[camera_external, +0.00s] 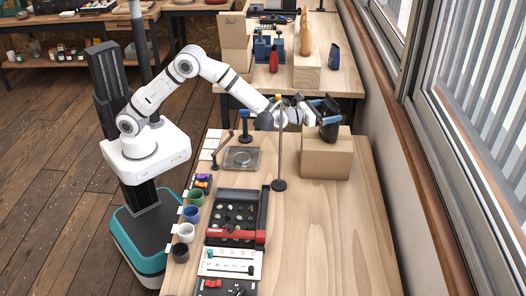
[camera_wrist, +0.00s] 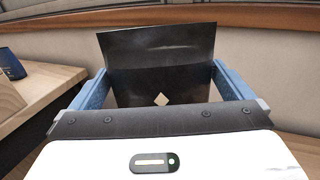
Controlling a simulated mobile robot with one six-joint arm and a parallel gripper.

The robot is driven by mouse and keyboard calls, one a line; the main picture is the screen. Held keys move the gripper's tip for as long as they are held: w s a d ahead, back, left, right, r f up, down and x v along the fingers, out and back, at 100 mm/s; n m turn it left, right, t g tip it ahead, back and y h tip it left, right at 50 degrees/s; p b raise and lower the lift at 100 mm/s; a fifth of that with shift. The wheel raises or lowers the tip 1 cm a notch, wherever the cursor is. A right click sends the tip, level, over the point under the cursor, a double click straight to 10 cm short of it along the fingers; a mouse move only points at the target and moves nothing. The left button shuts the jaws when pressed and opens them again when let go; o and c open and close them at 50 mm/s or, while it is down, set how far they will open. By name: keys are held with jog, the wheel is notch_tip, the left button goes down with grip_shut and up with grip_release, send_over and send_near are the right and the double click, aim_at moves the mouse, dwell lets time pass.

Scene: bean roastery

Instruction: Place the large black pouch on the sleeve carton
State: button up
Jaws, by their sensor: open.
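The large black pouch (camera_external: 330,132) is upright at the top of a brown cardboard box, which I take to be the sleeve carton (camera_external: 325,163). Its lower end appears to meet the carton's top, though contact is hard to confirm. The pouch also shows in the wrist view (camera_wrist: 160,62), dark with a small pale diamond mark. My gripper (camera_external: 321,116) is open above the carton, with its blue fingers on either side of the pouch. In the wrist view the fingers (camera_wrist: 163,90) flank the pouch's left and right edges. The carton is out of sight there.
A thin upright stand (camera_external: 280,150) is close left of the carton. A black tray of small items (camera_external: 238,215), several cups (camera_external: 186,232) and a clear dish (camera_external: 242,158) line the table's left side. The table (camera_external: 335,235) is clear in front. The windowed wall is at right.

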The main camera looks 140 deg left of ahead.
jog(key=b+v, duration=0.1)
jog(key=v, duration=0.8)
jog(key=s+d+r+n+g+h+p, duration=0.1)
jog(key=s+d+r+n+g+h, duration=0.15)
jog(key=s+d+n, duration=0.35)
jog(key=s+d+r+n+g+h+p, duration=0.1)
jog(key=s+d+r+n+g, duration=0.15)
jog(key=s+d+n, duration=0.35)
jog(key=s+d+f+n+h+p, duration=0.1)
jog(key=s+d+n+h, duration=0.2)
jog(key=d, duration=0.8)
jog(key=s+d+f+n+h, duration=0.2)
jog(key=s+d+n+h, duration=0.2)
jog(key=s+d, duration=0.3)
jog(key=s+d+f+n+h+p, duration=0.1)
jog(key=s+d+n+h, duration=0.2)
jog(key=d, duration=1.4)
jog(key=s+h, duration=0.2)
jog(key=h, duration=0.1)
jog(key=shift+s+d+f+n+t+p, duration=0.2)
jog(key=shift+s+n+t+p, duration=0.1)
jog(key=shift+s+t, duration=0.1)
